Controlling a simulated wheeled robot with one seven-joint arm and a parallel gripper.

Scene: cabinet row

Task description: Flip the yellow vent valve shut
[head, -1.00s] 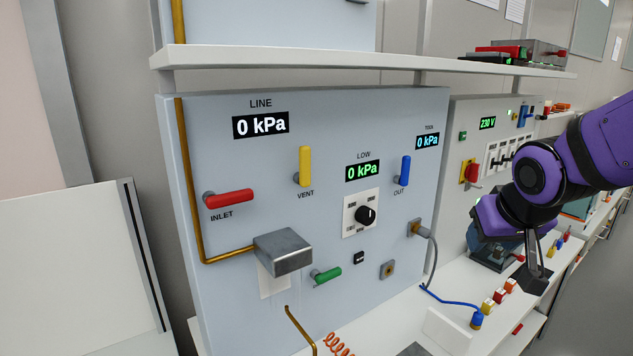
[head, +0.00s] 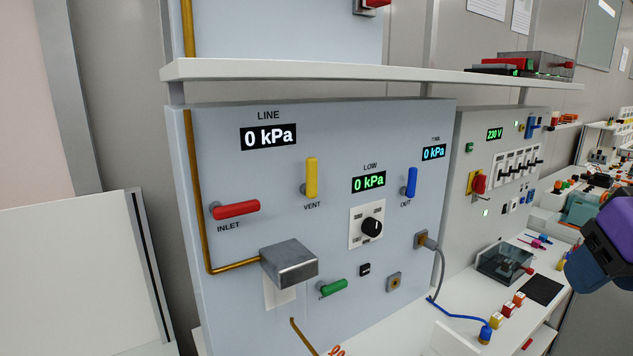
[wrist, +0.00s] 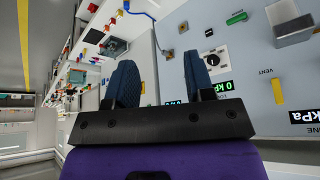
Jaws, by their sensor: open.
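The yellow vent valve handle (head: 312,178) stands upright on the pale blue panel (head: 290,222), above the label VENT. It also shows in the wrist view (wrist: 278,91), where the panel appears upside down. My gripper (wrist: 160,80) is open and empty in the wrist view, with its two dark fingers apart. It is well away from the yellow handle and touches nothing that I can see.
A red INLET handle (head: 236,209) lies level to the left, and a blue OUT handle (head: 411,182) stands upright to the right. A black knob (head: 372,227) sits between. A grey metal box (head: 289,263) juts out below VENT. A white shelf (head: 320,72) overhangs the panel.

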